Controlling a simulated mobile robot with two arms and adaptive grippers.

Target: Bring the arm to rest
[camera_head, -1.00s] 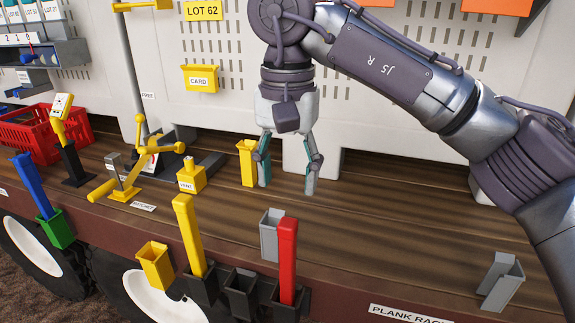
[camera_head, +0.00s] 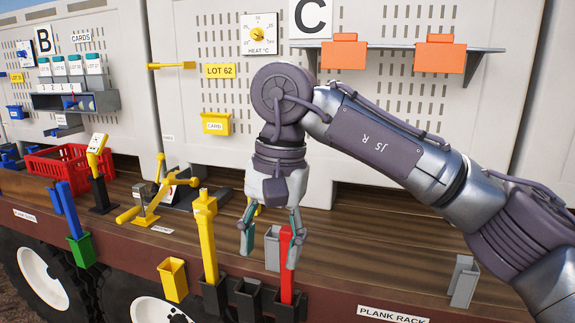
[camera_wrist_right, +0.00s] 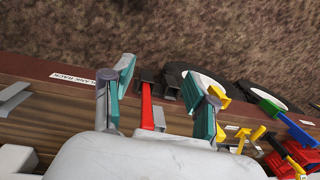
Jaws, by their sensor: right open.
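The right wrist view shows the open fingers (camera_wrist_right: 157,80) spread on either side of the red bar (camera_wrist_right: 147,105). My right arm reaches in from the right, bent at the elbow. My left gripper is not in view.
A yellow bar (camera_head: 208,245) stands left of the red one. Further left are a yellow ratchet lever (camera_head: 150,200), a green holder (camera_head: 81,250) and a red crate (camera_head: 60,165). A grey holder (camera_head: 463,280) is at the right. A shelf (camera_head: 480,62) holds two orange blocks.

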